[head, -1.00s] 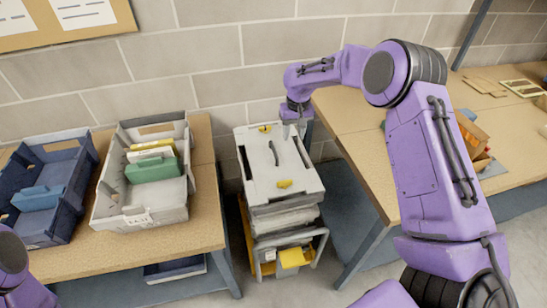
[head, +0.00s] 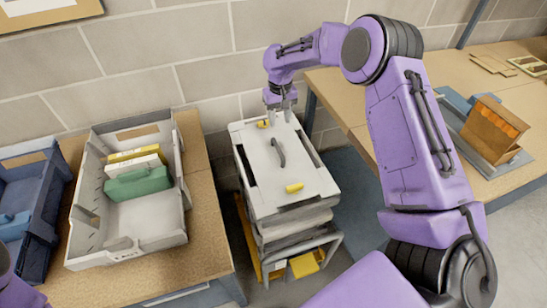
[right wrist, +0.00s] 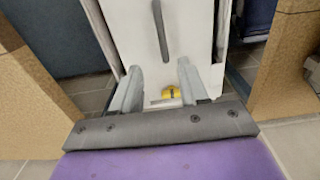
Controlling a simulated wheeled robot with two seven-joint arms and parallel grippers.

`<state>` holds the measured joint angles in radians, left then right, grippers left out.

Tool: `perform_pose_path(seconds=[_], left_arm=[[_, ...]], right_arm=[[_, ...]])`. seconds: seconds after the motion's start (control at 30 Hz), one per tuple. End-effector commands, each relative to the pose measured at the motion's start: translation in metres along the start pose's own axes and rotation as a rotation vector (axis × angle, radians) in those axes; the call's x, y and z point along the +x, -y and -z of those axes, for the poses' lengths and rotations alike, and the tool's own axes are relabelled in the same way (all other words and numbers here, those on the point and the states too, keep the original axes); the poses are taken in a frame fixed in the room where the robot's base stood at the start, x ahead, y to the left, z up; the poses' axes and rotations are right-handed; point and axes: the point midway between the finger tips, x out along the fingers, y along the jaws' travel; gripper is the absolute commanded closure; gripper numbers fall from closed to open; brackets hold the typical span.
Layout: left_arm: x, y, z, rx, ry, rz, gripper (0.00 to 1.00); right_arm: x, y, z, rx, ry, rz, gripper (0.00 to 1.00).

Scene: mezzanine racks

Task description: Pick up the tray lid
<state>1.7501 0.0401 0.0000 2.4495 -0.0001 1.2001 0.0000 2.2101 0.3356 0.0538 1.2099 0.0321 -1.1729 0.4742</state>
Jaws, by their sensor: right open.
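The tray lid (head: 268,185) is a flat white panel on top of a stack between two tables. It has a dark curved handle (head: 278,152) in its middle and a yellow clip near each end. My right gripper (head: 280,104) is open and empty at the lid's far end, beside the far yellow clip (head: 263,123). In the right wrist view, its two grey fingers (right wrist: 158,75) are spread over the lid (right wrist: 130,32), with a yellow clip (right wrist: 171,92) between them and the handle (right wrist: 161,30) beyond the tips. Only part of my left arm shows; its gripper is out of sight.
The stack rests in a grey frame (head: 329,244) on the floor. The left table (head: 200,225) holds a grey crate (head: 170,228) with green, white and yellow items, and a blue crate (head: 45,240). The right table (head: 340,95) carries a brown box (head: 490,130). Both tables flank the stack closely.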

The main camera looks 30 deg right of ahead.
Motion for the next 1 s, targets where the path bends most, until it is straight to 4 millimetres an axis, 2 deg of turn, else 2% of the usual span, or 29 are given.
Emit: perform_pose_path(seconds=[0.03, 0.07, 0.3, 0.37, 0.6, 0.67, 0.87, 1.0], left_arm=[[0.015, -0.001, -0.006, 0.0, 0.001, 0.0, 0.47], [0.02, -0.002, -0.009, 0.0, 0.001, 0.001, 0.47], [0.043, -0.004, -0.018, 0.0, 0.001, 0.0, 0.47], [0.042, -0.004, -0.018, 0.0, 0.001, 0.0, 0.47], [0.033, -0.003, -0.014, 0.0, 0.001, 0.0, 0.47], [0.032, -0.003, -0.013, 0.0, 0.001, 0.0, 0.47], [0.016, -0.001, -0.007, 0.0, 0.0, 0.0, 0.47], [0.015, -0.001, -0.007, 0.0, 0.0, 0.0, 0.47]], right_arm=[[0.016, 0.001, 0.0, -0.001, 0.0, 0.0, 0.56], [0.022, 0.001, 0.0, -0.001, 0.0, 0.0, 0.56], [0.048, 0.001, 0.001, -0.002, 0.0, 0.0, 0.56], [0.053, 0.001, 0.0, -0.002, 0.001, 0.0, 0.56], [0.092, 0.0, -0.001, 0.002, 0.003, 0.0, 0.56], [0.097, 0.0, 0.0, 0.001, 0.001, 0.001, 0.56], [0.129, 0.002, 0.0, 0.001, 0.004, -0.001, 0.56], [0.148, 0.002, 0.001, 0.0, 0.0, 0.0, 0.56]])
